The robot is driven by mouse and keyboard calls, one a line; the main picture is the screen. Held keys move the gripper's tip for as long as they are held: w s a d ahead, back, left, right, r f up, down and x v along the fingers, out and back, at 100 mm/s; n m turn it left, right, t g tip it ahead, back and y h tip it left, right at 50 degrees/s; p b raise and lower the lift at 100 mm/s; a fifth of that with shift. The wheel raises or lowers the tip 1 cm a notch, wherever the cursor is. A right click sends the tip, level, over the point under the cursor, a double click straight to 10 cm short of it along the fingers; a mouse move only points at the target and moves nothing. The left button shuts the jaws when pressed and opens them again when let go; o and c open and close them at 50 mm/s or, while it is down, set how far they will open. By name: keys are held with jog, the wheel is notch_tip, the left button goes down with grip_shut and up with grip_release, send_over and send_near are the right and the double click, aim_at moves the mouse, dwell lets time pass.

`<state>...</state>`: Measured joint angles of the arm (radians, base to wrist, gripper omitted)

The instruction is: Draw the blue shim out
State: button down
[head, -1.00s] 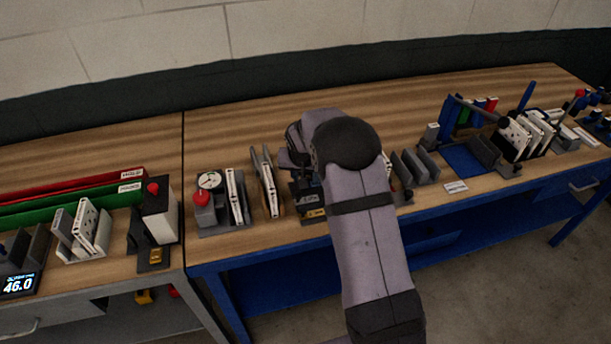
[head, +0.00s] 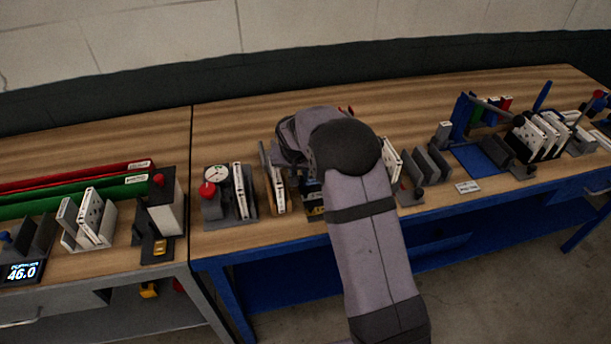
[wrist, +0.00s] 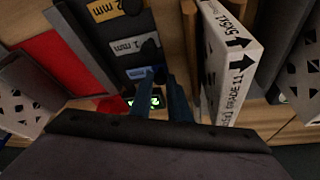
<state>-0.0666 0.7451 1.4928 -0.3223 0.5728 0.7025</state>
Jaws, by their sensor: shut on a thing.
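The shim holder (wrist: 112,40) is a dark block with a yellow 2 mm label, a grey 1 mm label and a blue label. It also shows partly in the head view (head: 313,206), below my wrist. My gripper (wrist: 165,85) is over the near end of this holder, with its dark bluish fingers close together. It is shut on a thin blue piece, which looks like the blue shim (wrist: 149,78). The fingers hide most of it, so I cannot tell how much of it is still in the holder. In the head view my arm hides the fingertips.
A white filter box (wrist: 228,60) with black arrows stands upright just right of the fingers. A red piece (wrist: 58,65) lies left of the holder. A dial gauge stand (head: 215,190) and more racked filters (head: 535,135) stand along the bench.

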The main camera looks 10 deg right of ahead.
jog(key=shift+a, duration=0.2)
jog(key=c, duration=1.6)
grip_release()
jog(key=shift+a, duration=0.1)
jog(key=shift+c, duration=0.2)
jog(key=b+v, duration=0.2)
jog(key=v, duration=0.5)
jog(key=shift+r+b, duration=0.2)
jog(key=shift+b, duration=0.1)
jog(key=shift+s, duration=0.1)
jog(key=s+f+n+g+y, duration=0.1)
jog(key=s+f+n+g, duration=0.1)
jog(key=s, duration=1.4)
jog(key=s+f+n+g, duration=0.2)
jog(key=s+f, duration=0.1)
jog(key=s, duration=1.4)
jog(key=shift+d+f+n+y, duration=0.2)
jog(key=shift+d+n+y, duration=0.1)
jog(key=shift+d+y, duration=0.15)
